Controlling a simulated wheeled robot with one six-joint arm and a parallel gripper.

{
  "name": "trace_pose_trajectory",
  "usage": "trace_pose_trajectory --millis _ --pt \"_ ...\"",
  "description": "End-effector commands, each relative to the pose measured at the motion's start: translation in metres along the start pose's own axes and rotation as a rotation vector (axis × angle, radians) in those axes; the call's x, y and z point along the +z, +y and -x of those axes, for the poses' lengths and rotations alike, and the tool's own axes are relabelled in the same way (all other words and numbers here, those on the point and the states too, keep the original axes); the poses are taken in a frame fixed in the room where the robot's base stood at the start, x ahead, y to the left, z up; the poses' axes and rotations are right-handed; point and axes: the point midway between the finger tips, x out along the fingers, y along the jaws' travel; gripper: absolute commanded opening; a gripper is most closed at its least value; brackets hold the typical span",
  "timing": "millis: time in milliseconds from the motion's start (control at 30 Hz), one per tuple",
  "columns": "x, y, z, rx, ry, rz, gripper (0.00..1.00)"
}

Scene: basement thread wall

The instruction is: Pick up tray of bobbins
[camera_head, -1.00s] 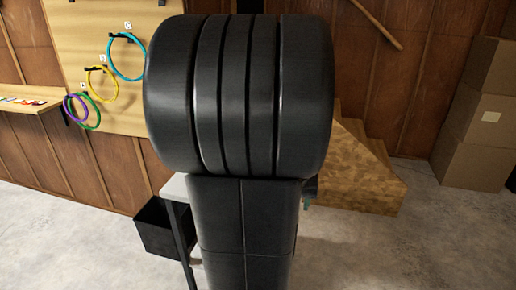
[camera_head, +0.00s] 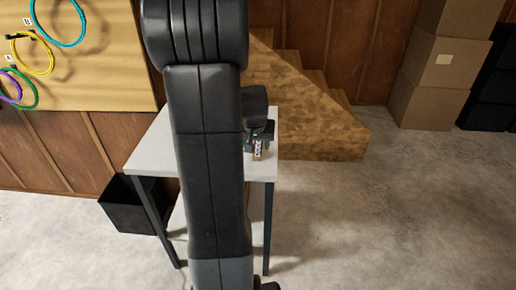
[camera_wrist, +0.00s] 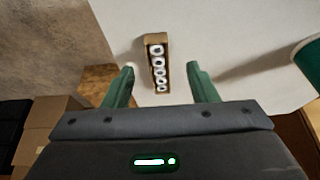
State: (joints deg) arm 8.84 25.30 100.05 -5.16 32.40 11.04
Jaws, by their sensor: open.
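The tray of bobbins (camera_wrist: 147,66) is a narrow brown tray with a row of several white bobbins. In the wrist view it lies on the white table top, with its near end between my open fingers. My gripper (camera_wrist: 160,84) has two green fingers, apart and with nothing held; the tray touches neither as far as I can see. In the head view the tray (camera_head: 258,150) shows small at the table's right side, just below my gripper (camera_head: 262,134). My arm hides much of the table there.
The white table (camera_head: 148,158) stands by the wooden wall, with a black bin (camera_head: 135,212) at its left. Wooden stairs (camera_head: 310,125) are behind it. Cardboard boxes (camera_head: 438,70) stand at the right. A green cup-like object (camera_wrist: 308,62) is at the wrist view's right edge. Floor at right is clear.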

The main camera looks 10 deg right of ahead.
Motion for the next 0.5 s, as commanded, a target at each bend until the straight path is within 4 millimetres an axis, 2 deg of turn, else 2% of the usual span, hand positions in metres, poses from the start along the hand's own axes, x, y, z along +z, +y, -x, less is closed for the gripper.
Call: trace_pose_trajectory --millis 300,500 --pt "0.002 0.004 -0.041 0.000 -0.002 0.001 0.53" --pt "0.001 0.003 -0.051 0.000 0.001 0.000 0.53"
